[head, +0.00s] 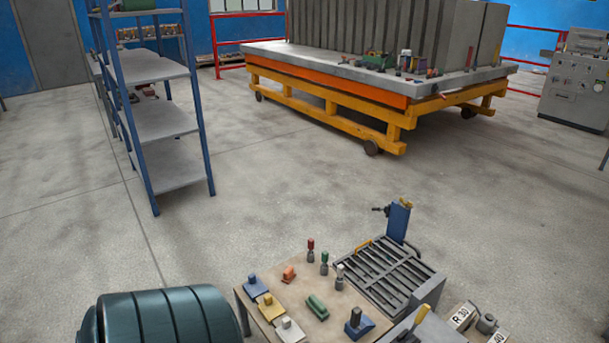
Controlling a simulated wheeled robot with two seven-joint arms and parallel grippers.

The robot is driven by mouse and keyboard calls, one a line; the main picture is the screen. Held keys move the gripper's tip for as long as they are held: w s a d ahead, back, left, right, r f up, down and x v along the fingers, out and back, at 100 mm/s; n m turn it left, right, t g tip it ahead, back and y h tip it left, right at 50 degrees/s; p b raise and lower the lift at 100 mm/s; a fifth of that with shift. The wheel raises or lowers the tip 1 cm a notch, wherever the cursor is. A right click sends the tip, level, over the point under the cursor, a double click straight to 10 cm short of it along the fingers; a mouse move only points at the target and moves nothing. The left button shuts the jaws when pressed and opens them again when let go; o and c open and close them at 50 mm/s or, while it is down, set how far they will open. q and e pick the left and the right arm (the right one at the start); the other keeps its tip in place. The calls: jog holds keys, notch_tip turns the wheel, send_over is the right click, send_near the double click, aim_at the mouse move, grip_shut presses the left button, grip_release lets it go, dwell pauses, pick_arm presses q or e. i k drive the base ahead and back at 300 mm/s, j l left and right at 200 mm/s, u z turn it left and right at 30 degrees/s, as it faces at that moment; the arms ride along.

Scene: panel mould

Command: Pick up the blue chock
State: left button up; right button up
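Two small blue pieces lie on the beige work table (275,326) at the bottom of the head view. A light-blue block with a dark knob (255,288) is at the table's left edge. A darker blue block with an upright knob (358,323) is at its right front, beside a grey grate. I cannot tell from their small shapes which one is the chock. Both stand free, with no gripper at them. Neither of my grippers is in view.
Yellow (270,307), white (288,330), green (317,307) and orange (289,273) pieces share the table. Several small upright pegs stand behind them. A slatted grey grate (385,275) is at right, a dark teal ribbed drum (165,318) at left. Open floor lies beyond.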

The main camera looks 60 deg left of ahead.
aim_at(359, 325)
jog(key=u, duration=1.35)
